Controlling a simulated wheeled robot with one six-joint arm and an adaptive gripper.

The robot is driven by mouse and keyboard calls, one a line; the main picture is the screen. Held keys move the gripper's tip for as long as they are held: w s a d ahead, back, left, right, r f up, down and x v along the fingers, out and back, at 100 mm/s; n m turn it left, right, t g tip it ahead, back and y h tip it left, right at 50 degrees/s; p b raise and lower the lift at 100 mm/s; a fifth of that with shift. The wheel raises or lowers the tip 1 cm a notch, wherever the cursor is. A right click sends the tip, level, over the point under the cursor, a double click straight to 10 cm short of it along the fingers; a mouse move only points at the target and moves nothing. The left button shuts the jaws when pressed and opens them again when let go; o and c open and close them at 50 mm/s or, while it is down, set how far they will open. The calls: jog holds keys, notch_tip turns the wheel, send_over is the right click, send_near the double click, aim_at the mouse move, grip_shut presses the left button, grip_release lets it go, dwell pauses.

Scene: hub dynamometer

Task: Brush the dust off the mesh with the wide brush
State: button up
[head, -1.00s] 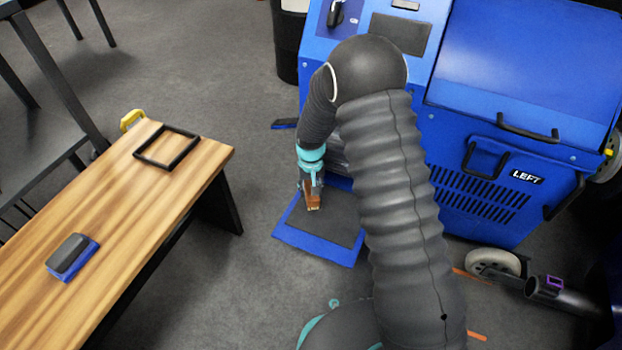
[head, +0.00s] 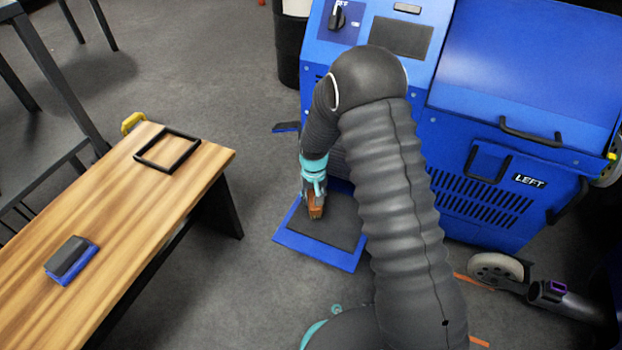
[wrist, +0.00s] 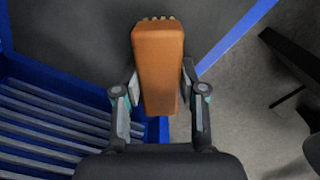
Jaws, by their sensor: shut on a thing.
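My gripper (wrist: 160,92) is shut on the wide brush (wrist: 158,65), gripping the sides of its orange-brown block. The brush also shows in the head view (head: 316,208), at the end of my arm. The mesh (head: 335,222) appears as a dark grey sheet in a blue frame, low in front of the blue machine. It fills the top of the wrist view (wrist: 80,45). The brush is over the mesh; its bristle end points at it and is mostly hidden, so I cannot tell whether they touch. No dust is clearly distinguishable.
The blue machine (head: 480,150) stands directly behind and right of the mesh. Its slatted opening (wrist: 45,125) lies beside the brush. A wooden bench (head: 130,210) at left holds a black frame (head: 167,151) and a blue-grey block (head: 72,260). Grey floor is clear between.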

aim_at(312, 196)
jog(key=shift+w+a, duration=0.15)
jog(key=shift+a, duration=0.3)
notch_tip(312, 196, up, 3)
jog(key=shift+f+p, duration=0.15)
jog(key=shift+p, duration=0.45)
jog(key=shift+d+r+p, duration=0.2)
jog(key=shift+r+p, duration=0.2)
jog(key=shift+r, duration=0.3)
jog(key=shift+r+p, duration=1.05)
jog(key=shift+r, duration=0.95)
